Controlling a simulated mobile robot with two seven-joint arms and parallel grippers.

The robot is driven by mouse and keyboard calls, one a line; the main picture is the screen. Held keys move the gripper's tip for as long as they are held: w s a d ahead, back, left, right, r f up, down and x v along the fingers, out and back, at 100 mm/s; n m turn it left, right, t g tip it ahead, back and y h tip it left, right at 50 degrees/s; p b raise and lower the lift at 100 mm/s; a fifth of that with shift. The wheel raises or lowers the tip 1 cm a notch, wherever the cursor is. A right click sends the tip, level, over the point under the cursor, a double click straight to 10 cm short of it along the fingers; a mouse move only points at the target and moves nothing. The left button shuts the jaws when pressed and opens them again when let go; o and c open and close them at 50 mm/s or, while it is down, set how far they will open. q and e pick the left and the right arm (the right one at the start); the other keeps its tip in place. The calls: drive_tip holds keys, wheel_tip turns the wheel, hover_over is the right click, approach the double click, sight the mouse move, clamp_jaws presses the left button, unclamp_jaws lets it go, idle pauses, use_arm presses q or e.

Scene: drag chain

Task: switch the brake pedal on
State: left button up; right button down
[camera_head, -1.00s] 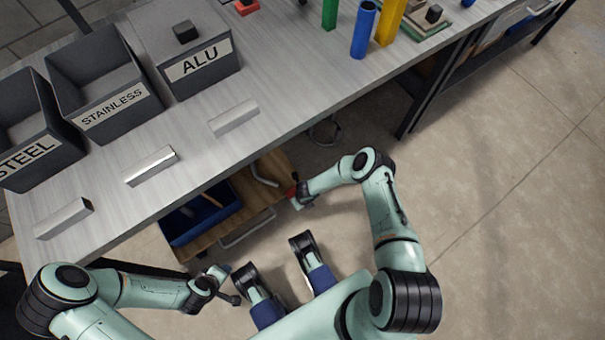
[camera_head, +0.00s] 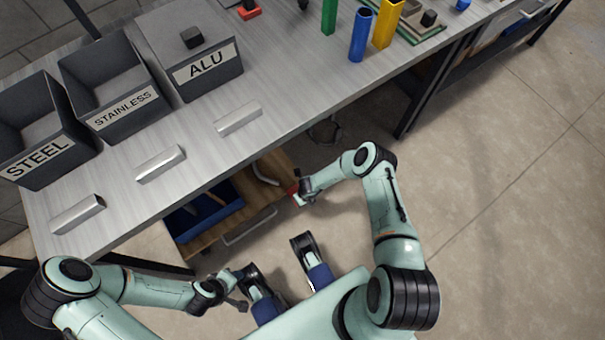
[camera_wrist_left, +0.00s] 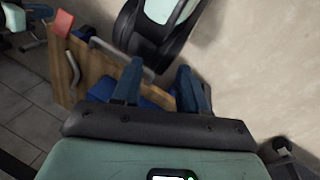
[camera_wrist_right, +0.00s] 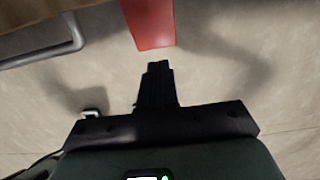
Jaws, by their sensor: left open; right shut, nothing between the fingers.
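The red brake pedal (camera_head: 296,193) sits at the right end of a wooden cart (camera_head: 203,238) under the workbench. It also shows at the top of the right wrist view (camera_wrist_right: 150,22) and at the upper left of the left wrist view (camera_wrist_left: 62,22). My right gripper (camera_wrist_right: 158,68) is shut and empty, its tips pointing at the pedal's near end. A small gap shows between them in that view; the head view is too small to confirm contact. My left gripper (camera_wrist_left: 160,75) is open and empty, near the front of my base, away from the pedal.
A metal handle (camera_head: 250,233) runs along the cart's near edge, and a blue bin (camera_head: 205,222) stands on the cart. The workbench (camera_head: 185,190) overhangs it, carrying labelled bins (camera_head: 115,105) and metal bars (camera_head: 160,163). The floor at the right is clear.

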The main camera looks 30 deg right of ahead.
use_arm(q)
drive_tip(key=s+d+r+g+p, duration=0.1)
drive_tip(key=s+r+p, duration=0.3)
drive_tip(key=s+r, duration=0.1)
drive_tip(key=shift+s+g+h, duration=0.15)
drive_tip(key=shift+g+h, duration=0.15)
drive_tip(key=shift+g, duration=0.1)
use_arm(e)
drive_tip(key=s+r, duration=0.4)
drive_tip(key=r, duration=0.6)
drive_tip(key=shift+s+r, duration=0.25)
drive_tip(key=shift+s, duration=0.05)
use_arm(q)
drive_tip(key=shift+r, duration=0.1)
use_arm(e)
drive_tip(key=shift+d, duration=0.1)
